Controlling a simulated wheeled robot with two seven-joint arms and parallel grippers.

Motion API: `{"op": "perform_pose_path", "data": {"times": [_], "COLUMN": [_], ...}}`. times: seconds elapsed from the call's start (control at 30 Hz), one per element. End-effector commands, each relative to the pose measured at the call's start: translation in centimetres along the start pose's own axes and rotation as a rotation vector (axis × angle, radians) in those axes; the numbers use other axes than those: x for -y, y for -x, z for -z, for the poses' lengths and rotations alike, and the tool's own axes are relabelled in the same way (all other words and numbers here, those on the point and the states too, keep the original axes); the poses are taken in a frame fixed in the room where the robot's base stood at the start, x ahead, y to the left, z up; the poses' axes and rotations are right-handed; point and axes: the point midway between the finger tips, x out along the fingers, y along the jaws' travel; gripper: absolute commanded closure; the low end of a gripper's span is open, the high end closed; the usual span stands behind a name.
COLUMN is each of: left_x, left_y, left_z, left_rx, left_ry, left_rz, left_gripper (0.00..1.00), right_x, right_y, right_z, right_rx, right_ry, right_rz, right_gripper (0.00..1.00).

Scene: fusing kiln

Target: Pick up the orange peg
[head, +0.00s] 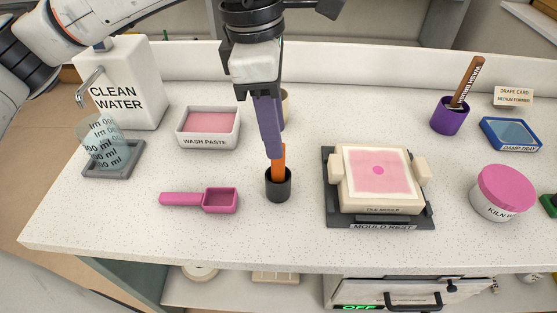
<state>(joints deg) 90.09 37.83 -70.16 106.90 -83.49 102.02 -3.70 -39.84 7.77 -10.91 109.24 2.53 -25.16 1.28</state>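The orange peg (279,163) stands upright in a small black cup (278,188) near the middle of the worktop. Its lower part is hidden inside the cup and its upper part is hidden by my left gripper. My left gripper (273,150) points down from above, with its fingertips at the peg's upper end. The fingers show nearly edge-on, overlapping, so I cannot tell whether they are open or shut on the peg. My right gripper is not in view.
A pink scoop (205,200) lies left of the cup, and a wash paste tray (208,137) behind it. A tile mould (380,207) on its mould rest (428,218) stands to the right. A beige container (286,106) is partly hidden behind my gripper. The front worktop is clear.

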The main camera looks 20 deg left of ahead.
Motion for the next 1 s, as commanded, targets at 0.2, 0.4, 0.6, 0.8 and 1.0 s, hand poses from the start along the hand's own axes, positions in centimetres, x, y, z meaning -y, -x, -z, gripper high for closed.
{"op": "perform_pose_path", "data": {"times": [0.2, 0.4, 0.6, 0.8, 1.0], "left_x": [-0.1, -0.1, -0.1, -0.1, -0.1], "left_y": [-3.3, -4.5, -4.5, -4.5, -4.5], "left_z": [0.0, 0.0, 0.0, 0.0, 0.0], "left_rx": [-0.003, -0.001, -0.001, -0.001, -0.001], "left_ry": [-0.001, -0.001, -0.001, -0.001, -0.001], "left_rz": [0.004, 0.002, 0.001, 0.001, 0.001], "left_gripper": [0.64, 0.64, 0.71, 1.0, 1.0], "right_x": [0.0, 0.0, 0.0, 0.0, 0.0], "right_y": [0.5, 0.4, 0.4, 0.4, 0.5], "right_z": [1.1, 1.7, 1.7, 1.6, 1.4], "right_rx": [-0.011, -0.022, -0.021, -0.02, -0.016], "right_ry": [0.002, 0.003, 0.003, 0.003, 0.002], "right_rz": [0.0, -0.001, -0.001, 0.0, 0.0], "right_gripper": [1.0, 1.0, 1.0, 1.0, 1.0]}}
